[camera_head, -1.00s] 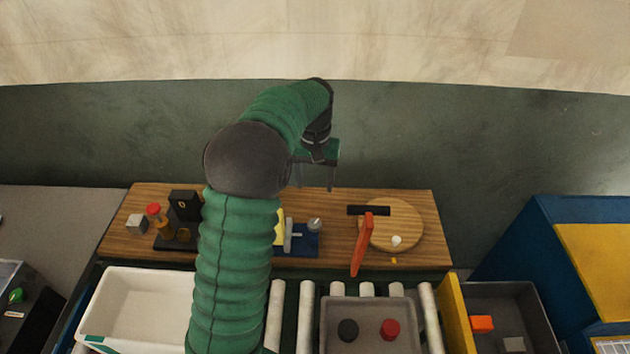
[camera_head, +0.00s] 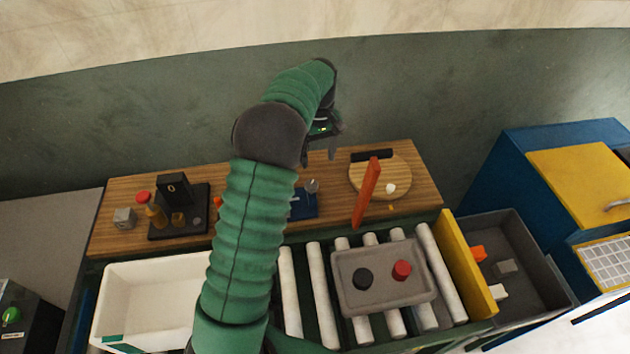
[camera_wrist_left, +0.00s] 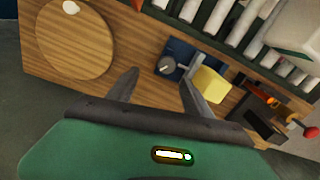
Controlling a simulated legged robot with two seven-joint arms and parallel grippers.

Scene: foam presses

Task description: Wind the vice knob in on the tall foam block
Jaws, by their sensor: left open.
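The vice has a blue base (camera_head: 304,204) and a grey knob (camera_head: 312,185), and stands on the wooden bench, partly hidden by my left arm. In the left wrist view the knob (camera_wrist_left: 167,66) sits beyond the fingertips, between their lines. The yellow foam block (camera_wrist_left: 210,86) is beside the vice's grey jaw there, near one finger; my arm hides it in the head view. My left gripper (camera_head: 319,156) is open and empty, above and behind the knob, apart from it. It also shows in the left wrist view (camera_wrist_left: 160,88). My right gripper is not in view.
A round board (camera_head: 366,184) with a red-orange bar (camera_head: 367,190) lies right of the vice. A black stand (camera_head: 178,226) with bottles is at left. In front are white rollers (camera_head: 318,290) with a grey tray (camera_head: 345,300), and a white bin (camera_head: 150,300).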

